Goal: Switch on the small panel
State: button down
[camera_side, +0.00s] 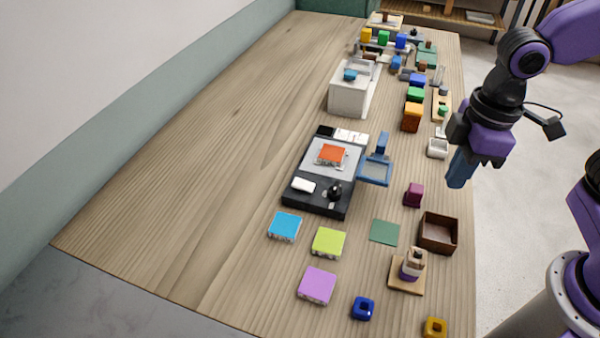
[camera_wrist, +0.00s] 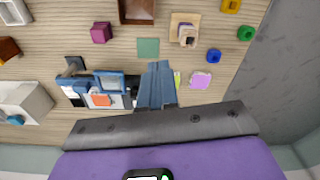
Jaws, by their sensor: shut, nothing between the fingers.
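The black panel (camera_side: 318,197) sits mid-table in the side view. It has a white block-shaped part (camera_side: 303,186) and a black knob (camera_side: 335,190) at its near edge, and an orange-red tile (camera_side: 333,153) on a grey plate. A blue frame (camera_side: 375,172) stands at its right side. I cannot tell whether the panel is on. My gripper (camera_side: 458,170) is shut and empty, in the air to the right of the panel, apart from it. In the wrist view its blue fingers (camera_wrist: 156,85) are together and hide part of the panel, whose orange-red tile (camera_wrist: 100,100) shows to their left.
Blue, lime and purple tiles (camera_side: 317,285), a green square (camera_side: 384,232) and a brown box (camera_side: 439,233) lie nearer the camera. A white box (camera_side: 348,92) and several coloured blocks stand farther back. The table's left side is clear.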

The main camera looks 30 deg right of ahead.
jog(key=w+a+m, duration=0.1)
jog(key=w+a, duration=0.8)
jog(key=w, duration=0.4)
jog(key=m, duration=0.2)
send_over(298, 182)
jog(key=s+d, duration=0.2)
notch_tip(298, 182, down, 2)
jog(key=shift+a+f+t, duration=0.1)
jog(key=shift+t, duration=0.3)
jog(key=shift+f, duration=0.1)
jog(key=f, duration=0.4)
jog(key=w+a+f, duration=0.1)
jog(key=f, duration=0.8)
jog(key=shift+w+a+f, duration=0.25)
jog(key=shift+w+f, duration=0.05)
jog(key=shift+f, duration=0.05)
jog(key=shift+f, duration=0.1)
